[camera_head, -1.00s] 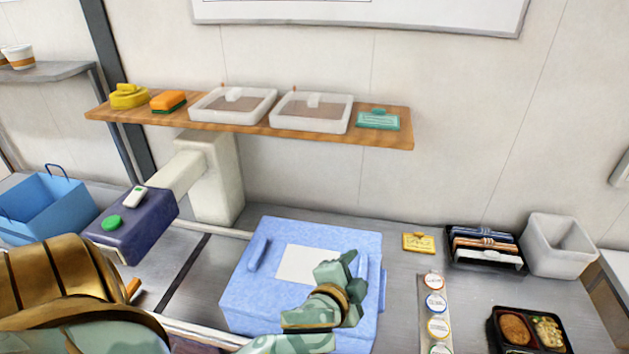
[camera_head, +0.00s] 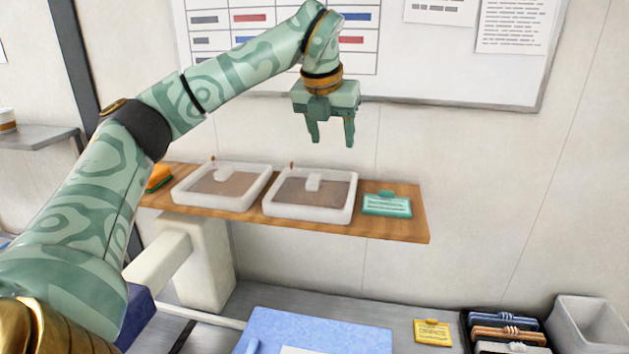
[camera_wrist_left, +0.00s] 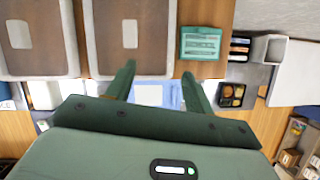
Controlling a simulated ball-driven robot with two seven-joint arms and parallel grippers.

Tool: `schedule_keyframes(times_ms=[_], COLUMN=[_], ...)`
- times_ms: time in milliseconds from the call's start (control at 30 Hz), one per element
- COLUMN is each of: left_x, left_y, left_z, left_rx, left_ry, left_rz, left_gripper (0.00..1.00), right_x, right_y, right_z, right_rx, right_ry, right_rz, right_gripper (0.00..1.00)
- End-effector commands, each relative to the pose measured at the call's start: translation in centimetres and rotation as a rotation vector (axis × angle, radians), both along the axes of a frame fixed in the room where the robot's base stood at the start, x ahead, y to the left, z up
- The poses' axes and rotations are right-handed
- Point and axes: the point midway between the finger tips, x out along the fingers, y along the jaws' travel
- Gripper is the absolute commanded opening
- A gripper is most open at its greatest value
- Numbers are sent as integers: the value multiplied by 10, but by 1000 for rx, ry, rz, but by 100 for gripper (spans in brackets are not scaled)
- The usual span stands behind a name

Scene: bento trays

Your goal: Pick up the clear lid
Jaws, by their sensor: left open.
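Two clear, shallow lids with pale rims and small white tabs lie side by side on the wooden wall shelf. The left lid (camera_head: 222,174) and the right lid (camera_head: 313,182) both show in the head view. In the left wrist view the right lid (camera_wrist_left: 130,33) is at upper middle-left, and the left lid (camera_wrist_left: 18,33) is cut by the picture's edge. My left gripper (camera_head: 331,142) is open and empty, fingers pointing down, and appears above the right lid, apart from it. Its fingers also show in the left wrist view (camera_wrist_left: 158,70). My right gripper is not in view.
The wooden shelf (camera_head: 411,225) also holds a teal card holder (camera_head: 387,204) at right and an orange sponge (camera_head: 158,178) at left. A whiteboard (camera_head: 440,80) hangs behind.

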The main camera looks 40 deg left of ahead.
Motion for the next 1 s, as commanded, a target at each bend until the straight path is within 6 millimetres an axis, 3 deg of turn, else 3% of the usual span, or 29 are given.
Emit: schedule_keyframes(times_ms=[67, 167, 500, 833, 1000], left_x=[-12, -18, 6, 17, 24], left_y=[24, 38, 53, 61, 71], left_z=[18, 20, -51, -83, -109], left_rx=[8, 10, 10, 9, 9], left_ry=[3, 11, 16, 13, 14], left_rz=[113, 184, 192, 190, 189], left_gripper=[53, 53, 53, 53, 53], right_x=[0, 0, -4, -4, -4], right_y=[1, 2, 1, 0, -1], right_z=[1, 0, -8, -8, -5], right_rx=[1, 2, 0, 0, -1], right_ry=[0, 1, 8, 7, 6], right_rz=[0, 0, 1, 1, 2], right_gripper=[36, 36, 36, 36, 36])
